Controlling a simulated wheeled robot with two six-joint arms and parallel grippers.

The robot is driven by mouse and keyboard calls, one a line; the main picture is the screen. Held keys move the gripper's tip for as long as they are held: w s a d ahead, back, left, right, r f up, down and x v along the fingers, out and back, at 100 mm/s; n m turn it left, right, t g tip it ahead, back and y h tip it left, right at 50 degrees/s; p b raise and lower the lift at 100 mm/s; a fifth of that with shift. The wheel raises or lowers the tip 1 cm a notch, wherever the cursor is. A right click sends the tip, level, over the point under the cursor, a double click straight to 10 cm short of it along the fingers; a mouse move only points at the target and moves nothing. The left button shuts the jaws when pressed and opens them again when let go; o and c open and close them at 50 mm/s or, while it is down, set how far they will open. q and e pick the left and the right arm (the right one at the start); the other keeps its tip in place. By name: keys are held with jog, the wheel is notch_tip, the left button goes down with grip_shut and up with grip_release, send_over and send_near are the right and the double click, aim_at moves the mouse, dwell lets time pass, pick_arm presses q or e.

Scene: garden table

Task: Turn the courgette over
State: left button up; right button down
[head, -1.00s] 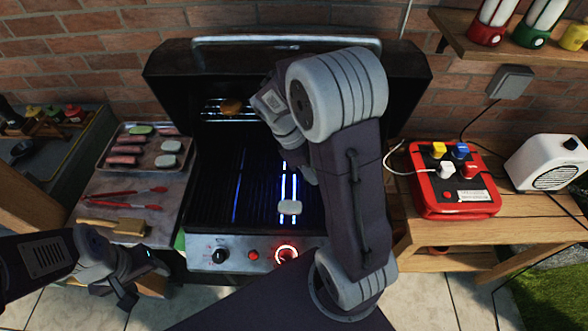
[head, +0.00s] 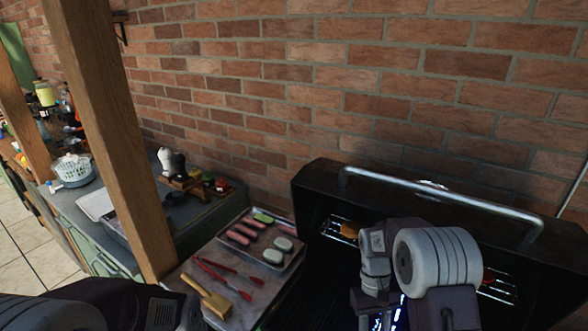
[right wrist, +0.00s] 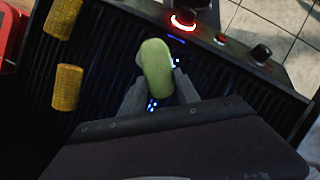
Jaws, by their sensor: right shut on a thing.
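My right gripper (right wrist: 158,82) is shut on the courgette (right wrist: 156,60) in the right wrist view. The courgette is a rounded oblong piece with its green side facing the camera, over the dark grill grate (right wrist: 110,55). I cannot tell whether it touches the bars. In the head view my right arm reaches over the grill (head: 330,275); its fingertips and the held courgette are hidden or out of frame. My left arm shows at the bottom left of the head view, but its gripper is not in view.
Two yellow corn cobs (right wrist: 63,50) lie on the grate. A lit red knob (right wrist: 183,19) is on the grill's front. Left of the grill are a tray (head: 225,262) with sausages and vegetable pieces, red tongs (head: 222,273) and a wooden-handled brush (head: 205,292).

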jog(key=shift+w+a+f+m+y, duration=0.15)
jog(key=shift+a+f+m+y, duration=0.25)
jog(key=shift+a+m, duration=0.35)
jog(key=shift+a, duration=0.1)
